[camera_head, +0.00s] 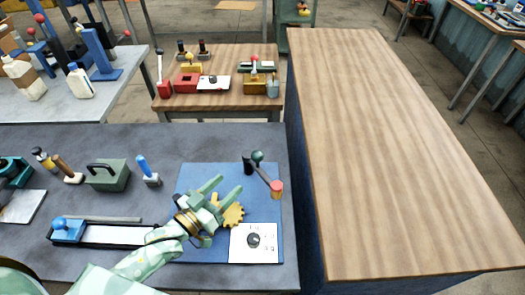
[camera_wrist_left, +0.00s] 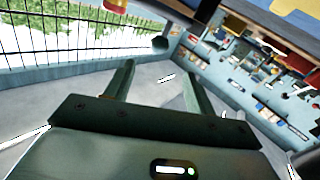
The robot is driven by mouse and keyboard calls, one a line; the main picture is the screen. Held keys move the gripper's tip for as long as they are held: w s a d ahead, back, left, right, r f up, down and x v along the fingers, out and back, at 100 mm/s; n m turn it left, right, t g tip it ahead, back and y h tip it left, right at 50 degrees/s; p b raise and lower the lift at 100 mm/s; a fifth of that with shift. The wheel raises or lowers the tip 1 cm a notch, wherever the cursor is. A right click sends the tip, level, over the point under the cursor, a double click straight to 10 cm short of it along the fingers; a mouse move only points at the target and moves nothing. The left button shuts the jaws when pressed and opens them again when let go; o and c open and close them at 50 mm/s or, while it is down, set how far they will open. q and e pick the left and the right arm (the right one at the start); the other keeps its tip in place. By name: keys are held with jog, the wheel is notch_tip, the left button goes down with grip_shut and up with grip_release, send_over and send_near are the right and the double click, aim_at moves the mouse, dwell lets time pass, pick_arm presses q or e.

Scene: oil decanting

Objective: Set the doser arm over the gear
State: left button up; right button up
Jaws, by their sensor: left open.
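The doser arm (camera_head: 265,175) is a dark bar at the back right of the blue board (camera_head: 203,178). It has a dark green ball knob (camera_head: 257,156) near its dark post and a red-topped, orange cup (camera_head: 277,188) at its front end. The yellow gear (camera_head: 233,214) lies on the board, left of and in front of the cup, partly hidden by my left gripper (camera_head: 229,184). That gripper is open and empty, its fingers pointing toward the knob but apart from it. In the left wrist view, the open fingers (camera_wrist_left: 157,80) have nothing between them. My right gripper is out of view.
A white plate with a dark knob (camera_head: 254,241) lies at the board's front right. A blue-handled slide (camera_head: 68,229), a green box (camera_head: 107,175) and a blue-handled tool (camera_head: 148,170) stand left. A bare wooden table (camera_head: 390,150) is on the right.

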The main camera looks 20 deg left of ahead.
aim_at(261, 153)
pick_arm(q)
jog(key=b+x, duration=0.1)
jog(key=x, duration=1.3)
jog(key=shift+w+d, duration=0.1)
jog(key=shift+w, duration=0.05)
jog(key=shift+w+d, duration=0.15)
jog(key=shift+w, duration=0.2)
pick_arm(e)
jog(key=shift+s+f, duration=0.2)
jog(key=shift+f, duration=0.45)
